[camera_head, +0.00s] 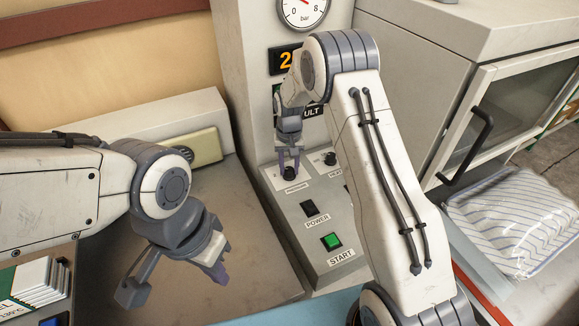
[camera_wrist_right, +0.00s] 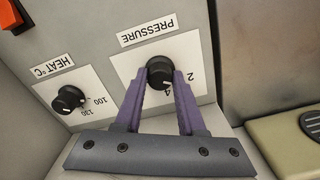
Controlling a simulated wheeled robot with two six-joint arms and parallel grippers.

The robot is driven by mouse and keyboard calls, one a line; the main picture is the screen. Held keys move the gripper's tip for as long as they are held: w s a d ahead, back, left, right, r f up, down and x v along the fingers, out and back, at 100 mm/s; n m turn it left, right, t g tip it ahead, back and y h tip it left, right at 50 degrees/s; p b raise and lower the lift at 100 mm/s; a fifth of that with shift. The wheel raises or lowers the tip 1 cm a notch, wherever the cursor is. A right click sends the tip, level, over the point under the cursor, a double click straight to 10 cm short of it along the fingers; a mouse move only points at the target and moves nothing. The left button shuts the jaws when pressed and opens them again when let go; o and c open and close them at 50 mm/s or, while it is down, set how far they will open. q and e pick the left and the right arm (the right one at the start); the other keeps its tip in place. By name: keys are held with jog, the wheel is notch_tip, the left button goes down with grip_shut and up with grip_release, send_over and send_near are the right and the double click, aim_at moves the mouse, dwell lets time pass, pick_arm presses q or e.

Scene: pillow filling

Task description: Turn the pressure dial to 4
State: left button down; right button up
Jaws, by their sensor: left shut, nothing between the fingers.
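The pressure dial (camera_head: 290,173) is a black knob on a white plate labelled PRESSURE on the machine's sloping panel. In the right wrist view the dial (camera_wrist_right: 160,72) sits between the purple fingertips, and its white pointer mark lies close to the printed 4. A 2 is printed to the right. My right gripper (camera_head: 288,160) reaches down onto the dial and is shut on it, one finger on each side; it also shows in the right wrist view (camera_wrist_right: 161,80). My left gripper (camera_head: 219,274) is shut and empty, away from the panel at lower left.
The heat dial (camera_wrist_right: 68,99) is beside the pressure plate. Below are a black power switch (camera_head: 308,208) and a green start button (camera_head: 331,241). A bar gauge (camera_head: 303,12) and orange display (camera_head: 284,59) are above. A striped pillow in clear wrap (camera_head: 520,225) lies at right.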

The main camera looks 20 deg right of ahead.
aim_at(289, 169)
grip_shut()
jog(key=m, duration=1.1)
jog(key=shift+w+m, duration=0.1)
jog(key=shift+m, duration=0.2)
dwell(0.5)
jog(key=o, duration=1)
grip_release()
jog(key=shift+o, duration=0.2)
jog(key=shift+r, duration=0.1)
notch_tip(289, 169, up, 10)
jog(key=b, duration=0.1)
jog(key=shift+r, duration=0.2)
